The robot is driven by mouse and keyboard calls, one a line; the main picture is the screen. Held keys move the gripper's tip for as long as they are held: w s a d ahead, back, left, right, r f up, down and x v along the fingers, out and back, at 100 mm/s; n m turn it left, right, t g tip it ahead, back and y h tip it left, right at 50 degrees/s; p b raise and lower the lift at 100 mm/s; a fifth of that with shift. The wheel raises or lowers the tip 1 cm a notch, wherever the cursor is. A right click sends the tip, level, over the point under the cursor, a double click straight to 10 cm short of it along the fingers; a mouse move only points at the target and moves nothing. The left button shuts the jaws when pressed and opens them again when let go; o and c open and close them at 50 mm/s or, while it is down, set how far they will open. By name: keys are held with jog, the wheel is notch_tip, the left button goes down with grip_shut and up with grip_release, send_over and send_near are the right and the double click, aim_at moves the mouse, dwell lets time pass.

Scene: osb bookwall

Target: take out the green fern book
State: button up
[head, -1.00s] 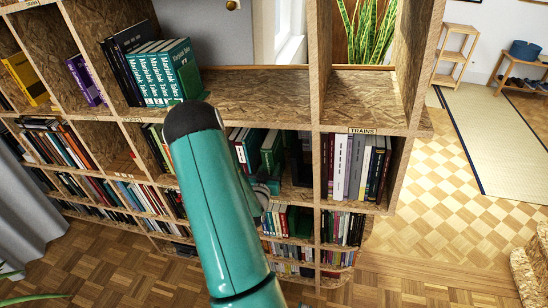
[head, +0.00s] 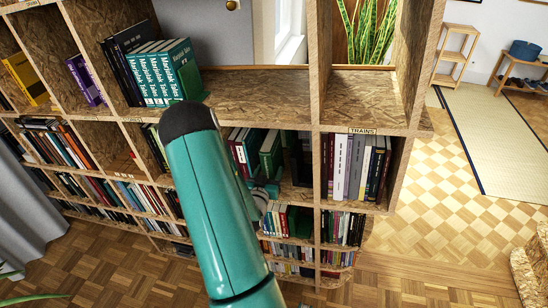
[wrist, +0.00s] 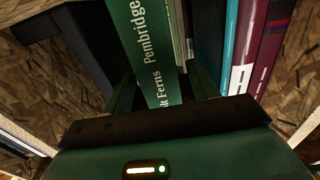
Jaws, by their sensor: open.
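The green fern book shows its spine (wrist: 147,50) in the wrist view, with pale lettering that reads "Ferns" and "Pembridge". My gripper (wrist: 163,88) is open, with one finger on each side of the spine's near end. I cannot tell whether either finger touches the book. In the head view a green book (head: 270,152), which looks like the same one, stands in the lower middle compartment. My teal arm hides part of that compartment and most of my gripper there.
Teal (wrist: 215,35) and purple (wrist: 247,45) books stand close on one side of the fern book; a dark upright piece (wrist: 85,40) is on the other. Wooden shelf boards (head: 317,175) bound the compartment. A row of teal books (head: 160,75) stands on the shelf above.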

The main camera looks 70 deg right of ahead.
jog(key=shift+d, duration=0.15)
jog(key=shift+w+d, duration=0.2)
jog(key=shift+d, duration=0.65)
grip_shut()
jog(key=shift+r, duration=0.15)
jog(key=shift+r, duration=0.2)
jog(key=shift+a, duration=0.1)
jog(key=s+a, duration=0.2)
jog(key=a, duration=1.4)
jog(key=shift+s, duration=0.25)
dwell(0.3)
